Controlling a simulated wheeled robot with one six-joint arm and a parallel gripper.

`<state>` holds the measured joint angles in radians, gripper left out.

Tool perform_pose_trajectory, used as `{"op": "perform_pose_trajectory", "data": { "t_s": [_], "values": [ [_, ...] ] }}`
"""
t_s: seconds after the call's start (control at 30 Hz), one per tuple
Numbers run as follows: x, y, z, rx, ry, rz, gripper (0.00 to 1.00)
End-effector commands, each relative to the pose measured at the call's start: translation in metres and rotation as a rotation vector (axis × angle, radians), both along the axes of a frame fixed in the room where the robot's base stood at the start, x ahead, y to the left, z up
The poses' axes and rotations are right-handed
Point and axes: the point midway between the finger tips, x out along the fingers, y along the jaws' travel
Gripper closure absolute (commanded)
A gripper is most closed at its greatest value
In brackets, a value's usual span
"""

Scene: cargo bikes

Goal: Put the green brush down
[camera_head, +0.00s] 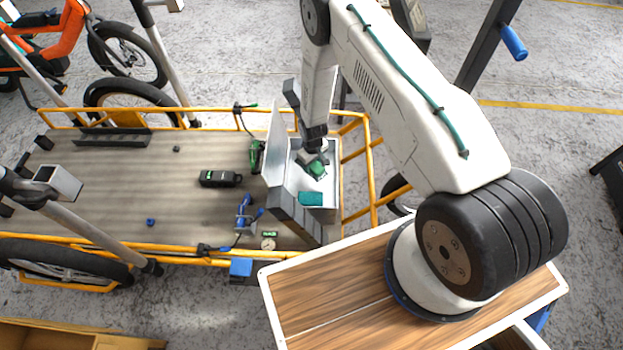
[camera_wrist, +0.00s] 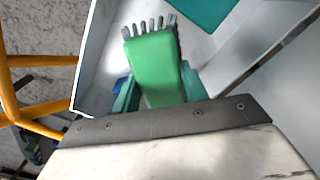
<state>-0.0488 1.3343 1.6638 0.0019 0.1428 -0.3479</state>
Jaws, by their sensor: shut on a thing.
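The green brush (camera_wrist: 154,65) has a green block body and grey bristles, which point away from my gripper in the wrist view. My gripper (camera_wrist: 157,88) is shut on it, with a teal finger on each side. In the head view the brush (camera_head: 317,168) is inside or just over the open white box (camera_head: 328,192) on the cargo bed. I cannot tell whether the brush touches the box floor. My arm hides part of the box.
A teal item (camera_head: 311,199) lies in the box near its front. A black device (camera_head: 220,179), a green tool (camera_head: 256,156), blue clamps (camera_head: 244,212) and a round gauge (camera_head: 268,243) lie on the cargo bed (camera_head: 110,190). Yellow rails (camera_head: 372,170) edge the bed. The left bed is mostly clear.

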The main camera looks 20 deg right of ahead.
Motion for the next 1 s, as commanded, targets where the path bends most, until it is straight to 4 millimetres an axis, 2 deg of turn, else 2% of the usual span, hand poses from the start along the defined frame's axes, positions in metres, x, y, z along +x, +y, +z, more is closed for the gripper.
{"op": "perform_pose_trajectory", "data": {
  "t_s": [0.1, 0.2, 0.37, 0.6, 0.97, 1.0],
  "values": [
    [-0.001, 0.0, -0.024, 0.0, 0.003, 0.0, 0.81],
    [-0.001, 0.0, -0.037, 0.0, 0.002, -0.001, 0.81],
    [0.0, 0.0, -0.048, 0.0, 0.001, -0.001, 0.81],
    [-0.001, 0.0, -0.081, 0.0, 0.002, -0.002, 0.81],
    [0.0, 0.0, -0.086, 0.0, 0.001, -0.002, 0.81],
    [0.0, 0.0, -0.087, 0.0, 0.001, -0.002, 0.54]
  ]
}}
